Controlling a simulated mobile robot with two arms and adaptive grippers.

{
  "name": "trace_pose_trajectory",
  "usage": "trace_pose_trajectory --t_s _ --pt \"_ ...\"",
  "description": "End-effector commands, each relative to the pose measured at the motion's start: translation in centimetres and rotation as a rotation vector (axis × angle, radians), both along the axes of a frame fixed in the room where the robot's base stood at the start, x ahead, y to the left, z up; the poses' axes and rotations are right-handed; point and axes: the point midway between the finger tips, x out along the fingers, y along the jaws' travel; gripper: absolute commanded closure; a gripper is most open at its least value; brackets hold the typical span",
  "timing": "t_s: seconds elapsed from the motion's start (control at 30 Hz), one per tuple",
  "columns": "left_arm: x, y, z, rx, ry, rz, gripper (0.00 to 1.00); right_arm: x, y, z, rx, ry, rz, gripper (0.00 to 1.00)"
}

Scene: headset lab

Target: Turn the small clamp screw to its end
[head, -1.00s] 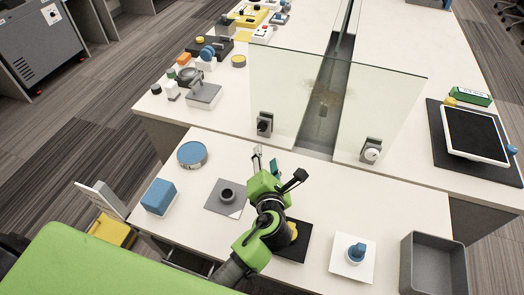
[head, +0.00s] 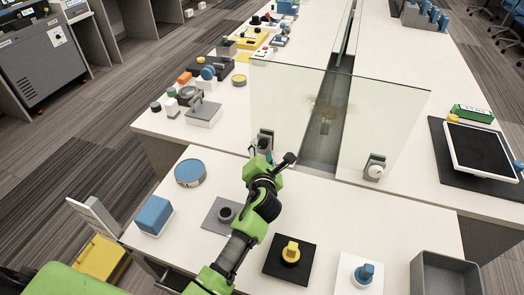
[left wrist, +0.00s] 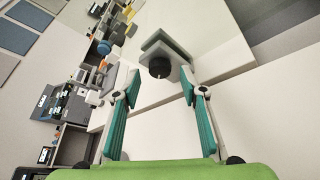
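A small grey clamp (head: 265,134) sits at the foot of the left glass panel. Its dark round screw knob (left wrist: 159,68) shows in the left wrist view, in front of the grey clamp block (left wrist: 172,48). My left gripper (head: 263,152) is just in front of this clamp and partly covers it in the head view. In the left wrist view its teal fingers (left wrist: 159,82) are spread apart and empty, with the knob centred beyond the tips; contact is not visible. A second clamp with a white round knob (head: 375,171) sits at the right panel. My right gripper is not in view.
Upright glass panels (head: 305,105) stand behind the clamps. On the near table are a blue-topped round tin (head: 190,173), a blue block (head: 153,214), a yellow knob (head: 291,252), a blue knob (head: 364,272) and a grey bin (head: 445,275).

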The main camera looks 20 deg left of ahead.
Motion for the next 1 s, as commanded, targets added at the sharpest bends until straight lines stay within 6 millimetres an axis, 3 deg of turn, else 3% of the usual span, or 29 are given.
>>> trace_pose_trajectory --t_s 0.13,0.47,0.6,1.0 --pt "1.03 0.30 -0.36 -0.002 0.001 0.001 0.61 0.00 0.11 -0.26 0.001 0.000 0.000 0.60" --pt "1.26 0.35 -0.42 -0.001 0.000 0.000 0.61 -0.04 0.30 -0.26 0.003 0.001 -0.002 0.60" --pt "1.24 0.36 -0.42 -0.001 0.000 0.000 0.97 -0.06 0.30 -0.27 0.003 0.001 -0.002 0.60" --pt "1.23 0.38 -0.26 0.049 0.002 -0.001 0.99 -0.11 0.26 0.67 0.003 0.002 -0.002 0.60"
